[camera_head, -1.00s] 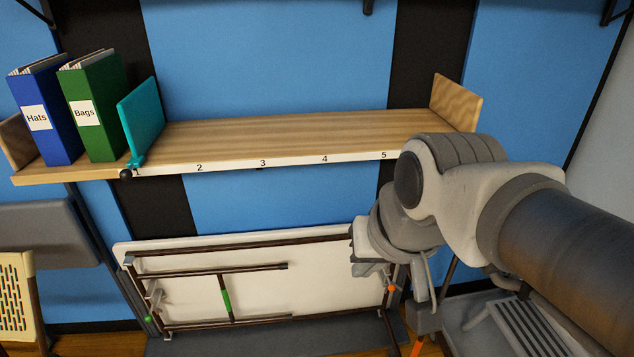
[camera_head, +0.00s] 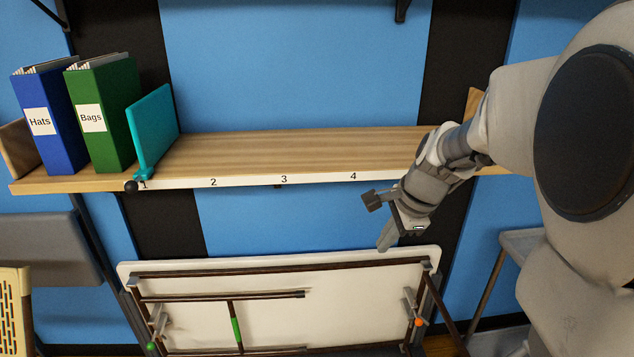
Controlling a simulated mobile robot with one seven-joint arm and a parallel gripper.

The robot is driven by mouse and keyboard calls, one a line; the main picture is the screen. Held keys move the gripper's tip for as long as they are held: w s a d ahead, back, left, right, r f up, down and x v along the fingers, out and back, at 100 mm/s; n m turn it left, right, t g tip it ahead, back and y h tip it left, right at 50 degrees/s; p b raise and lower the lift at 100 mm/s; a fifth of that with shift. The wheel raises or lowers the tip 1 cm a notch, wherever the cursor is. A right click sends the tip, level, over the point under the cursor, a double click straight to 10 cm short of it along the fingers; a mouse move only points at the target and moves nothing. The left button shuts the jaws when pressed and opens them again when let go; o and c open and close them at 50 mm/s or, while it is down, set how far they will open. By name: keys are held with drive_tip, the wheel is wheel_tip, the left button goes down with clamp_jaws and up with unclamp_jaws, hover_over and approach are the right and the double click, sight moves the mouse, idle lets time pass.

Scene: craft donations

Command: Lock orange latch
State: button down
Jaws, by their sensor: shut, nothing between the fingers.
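The orange latch (camera_head: 418,322) is a small orange-tipped piece at the right end of the folded white table (camera_head: 335,290), which stands on its side below the shelf. A grey metal bracket sits just above the orange tip. My gripper (camera_head: 386,242) is shut and empty.
A wooden shelf (camera_head: 290,152) with number marks runs above the table, close behind my arm. It holds a blue binder (camera_head: 47,130), a green binder (camera_head: 103,130) and a teal bookend (camera_head: 154,130). A green-tipped latch (camera_head: 151,346) is at the table's left end.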

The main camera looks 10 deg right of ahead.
drive_tip(key=w+d+f+m+h+b, duration=0.1)
drive_tip(key=w+d+f+m+b, duration=0.1)
drive_tip(key=w+d+f+m, duration=0.4)
drive_tip(key=w+d+f+m+b, duration=0.2)
drive_tip(key=d+f+m, duration=0.1)
drive_tip(key=f, duration=0.6)
drive_tip(key=m+g+h+b, duration=0.2)
drive_tip(key=m+h+b, duration=0.15)
drive_tip(key=m, duration=0.65)
hover_over(417, 324)
drive_tip(key=s+a, duration=0.3)
wheel_tip(417, 324, down, 19)
drive_tip(key=shift+w+d+f, duration=0.15)
drive_tip(key=shift+w+d, duration=0.05)
drive_tip(key=b+x, duration=0.2)
drive_tip(key=x, duration=0.5)
drive_tip(key=b+x, duration=0.2)
drive_tip(key=x, duration=0.5)
drive_tip(key=shift+w+a, duration=0.15)
drive_tip(key=shift+a, duration=0.1)
drive_tip(key=shift+f+b, duration=0.1)
drive_tip(key=shift+b, duration=0.2)
wheel_tip(417, 324, down, 4)
drive_tip(key=b, duration=0.3)
